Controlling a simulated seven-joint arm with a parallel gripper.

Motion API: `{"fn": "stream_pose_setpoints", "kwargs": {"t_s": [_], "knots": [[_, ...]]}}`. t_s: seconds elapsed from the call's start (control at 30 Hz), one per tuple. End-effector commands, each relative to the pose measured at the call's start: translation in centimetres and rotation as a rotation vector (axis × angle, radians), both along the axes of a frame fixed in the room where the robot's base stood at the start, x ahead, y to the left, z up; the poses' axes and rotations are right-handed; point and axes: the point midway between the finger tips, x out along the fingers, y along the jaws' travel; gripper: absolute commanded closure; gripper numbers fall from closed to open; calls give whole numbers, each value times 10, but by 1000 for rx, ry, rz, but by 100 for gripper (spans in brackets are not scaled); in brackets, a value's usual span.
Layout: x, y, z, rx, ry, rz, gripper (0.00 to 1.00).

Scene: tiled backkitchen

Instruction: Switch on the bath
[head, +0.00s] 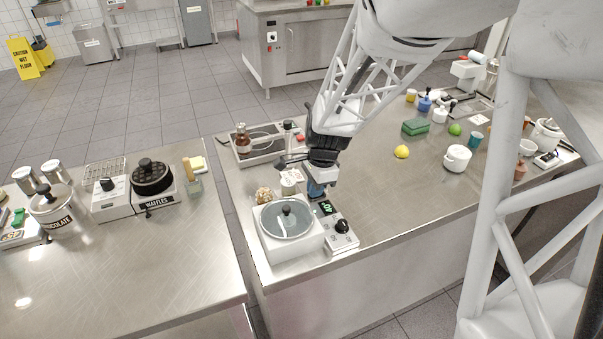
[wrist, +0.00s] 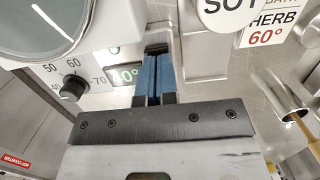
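The bath (head: 270,247) is a white box with a round glass lid (head: 285,218), standing near the left front corner of the right counter. Its front panel has a dial (head: 342,226) and a lit green display (head: 327,208). My gripper (head: 318,190) points down at the panel's far end. Its blue fingers (wrist: 156,62) are together and hold nothing visible. A small dark part (wrist: 156,47) is at their tips; contact is unclear.
Behind the bath are a pot (head: 289,184), a lumpy brown item (head: 264,195) and a tray (head: 244,153) with a bottle. In the wrist view a card (wrist: 270,25) reads HERB 60°. A waffle maker (head: 152,177) stands on the left counter. The right counter's middle front is clear.

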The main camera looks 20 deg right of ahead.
Motion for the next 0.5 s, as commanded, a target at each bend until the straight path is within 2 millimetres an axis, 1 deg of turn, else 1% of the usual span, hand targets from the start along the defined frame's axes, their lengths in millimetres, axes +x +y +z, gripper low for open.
{"fn": "stream_pose_setpoints", "kwargs": {"t_s": [0.03,0.17,0.37,0.5], "knots": [[-7,0,-7,2,18,0,100],[-6,1,3,2,15,0,100],[-2,1,31,0,2,0,100],[-1,2,56,0,-2,1,100]]}}
